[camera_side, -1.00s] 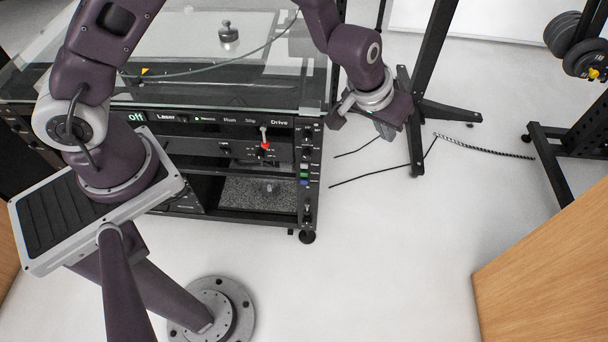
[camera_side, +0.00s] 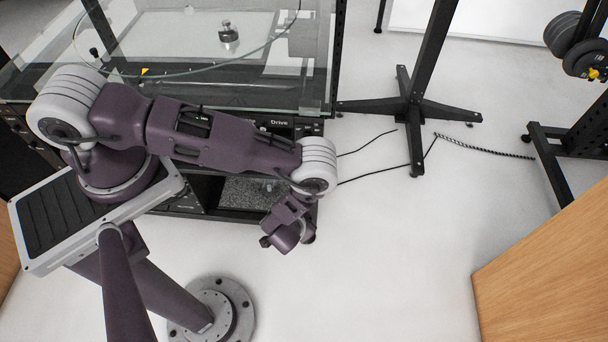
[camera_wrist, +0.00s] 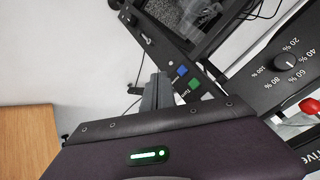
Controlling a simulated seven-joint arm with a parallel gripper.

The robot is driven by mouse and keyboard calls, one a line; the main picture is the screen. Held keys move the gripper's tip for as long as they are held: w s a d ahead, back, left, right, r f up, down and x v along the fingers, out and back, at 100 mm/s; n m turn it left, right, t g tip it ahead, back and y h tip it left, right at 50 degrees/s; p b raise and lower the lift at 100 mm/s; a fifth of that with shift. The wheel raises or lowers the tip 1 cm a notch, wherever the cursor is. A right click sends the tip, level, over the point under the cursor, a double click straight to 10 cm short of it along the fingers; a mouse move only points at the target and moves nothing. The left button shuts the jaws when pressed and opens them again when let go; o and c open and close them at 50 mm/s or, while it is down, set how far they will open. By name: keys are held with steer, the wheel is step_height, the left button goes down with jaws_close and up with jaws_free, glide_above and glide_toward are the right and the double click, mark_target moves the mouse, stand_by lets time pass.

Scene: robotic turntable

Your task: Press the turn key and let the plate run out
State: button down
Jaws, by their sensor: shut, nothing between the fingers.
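My gripper (camera_wrist: 158,88) is shut and empty. In the side view my gripper (camera_side: 267,241) hangs in front of the cabinet's lower right corner. In the wrist view a blue key (camera_wrist: 182,70) and a green key (camera_wrist: 194,84) sit on the cabinet's narrow black side panel, just right of the fingers. Their small labels are too small to read surely, so I cannot tell which is the turn key. No contact with a key shows. In the side view my arm hides these keys. I cannot clearly make out the plate; a metal weight (camera_side: 229,34) stands under the glass.
The cabinet's glass top (camera_side: 180,65) is at the upper left. In the wrist view a percent dial (camera_wrist: 285,64) and a red knob (camera_wrist: 309,106) are at the right. A black stand (camera_side: 412,110) is right of the cabinet.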

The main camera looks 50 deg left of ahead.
steer(key=shift+s+a+f, duration=0.1)
steer(key=shift+a, duration=0.05)
steer(key=w+a, duration=0.6)
steer(key=shift+w, duration=0.15)
stand_by(0.4)
steer(key=shift+a, duration=0.1)
stand_by(1.8)
steer(key=shift+w+a, duration=0.25)
steer(key=shift+a, duration=0.05)
